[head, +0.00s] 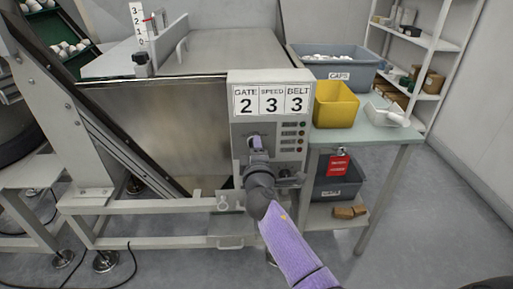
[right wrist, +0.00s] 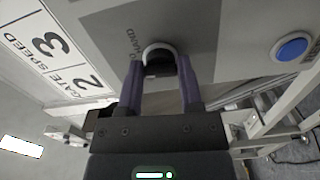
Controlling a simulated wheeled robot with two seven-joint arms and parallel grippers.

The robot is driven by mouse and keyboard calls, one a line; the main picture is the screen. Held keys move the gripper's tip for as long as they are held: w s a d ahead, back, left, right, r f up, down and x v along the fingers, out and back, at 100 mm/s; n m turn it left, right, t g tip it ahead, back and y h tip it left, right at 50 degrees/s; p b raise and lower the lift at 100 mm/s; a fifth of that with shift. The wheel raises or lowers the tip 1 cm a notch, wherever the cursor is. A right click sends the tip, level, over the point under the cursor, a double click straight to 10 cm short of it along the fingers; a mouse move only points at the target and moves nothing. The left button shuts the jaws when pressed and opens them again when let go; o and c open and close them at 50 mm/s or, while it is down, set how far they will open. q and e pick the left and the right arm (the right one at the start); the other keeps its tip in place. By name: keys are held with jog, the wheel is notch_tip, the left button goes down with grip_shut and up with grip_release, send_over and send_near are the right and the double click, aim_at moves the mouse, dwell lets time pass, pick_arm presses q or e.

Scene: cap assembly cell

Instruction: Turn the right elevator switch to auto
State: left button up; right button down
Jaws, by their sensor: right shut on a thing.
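The control panel (head: 268,120) carries a sign reading gate 2, speed 3, belt 3. My right gripper (head: 256,143) is at the upper left of the panel face, under the sign. In the right wrist view my right gripper (right wrist: 160,72) has its two purple fingers shut on a round switch knob (right wrist: 158,50). The printed word HAND shows beside the knob; other position labels are hidden by the knob and fingers. I cannot tell exactly where the knob points. My left gripper is not in view.
A blue button (right wrist: 291,49) sits near the knob on the panel. A yellow bin (head: 336,104) and a grey caps bin (head: 335,68) stand on the side table (head: 385,134). A red tag (head: 338,163) hangs below. The floor at right is clear.

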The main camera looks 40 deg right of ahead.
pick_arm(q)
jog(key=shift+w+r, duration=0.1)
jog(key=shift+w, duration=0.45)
pick_arm(e)
jog(key=shift+n, duration=0.6)
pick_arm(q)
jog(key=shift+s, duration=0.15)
pick_arm(e)
jog(key=c, duration=0.6)
grip_release()
jog(key=shift+o, duration=1.4)
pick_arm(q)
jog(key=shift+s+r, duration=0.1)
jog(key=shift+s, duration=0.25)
pick_arm(e)
jog(key=shift+o, duration=0.4)
pick_arm(q)
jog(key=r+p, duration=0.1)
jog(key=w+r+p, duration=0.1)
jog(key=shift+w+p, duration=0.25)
jog(key=shift+p, duration=0.1)
pick_arm(e)
jog(key=v, duration=1)
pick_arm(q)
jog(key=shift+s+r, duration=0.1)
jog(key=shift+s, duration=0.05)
pick_arm(e)
jog(key=shift+f, duration=0.1)
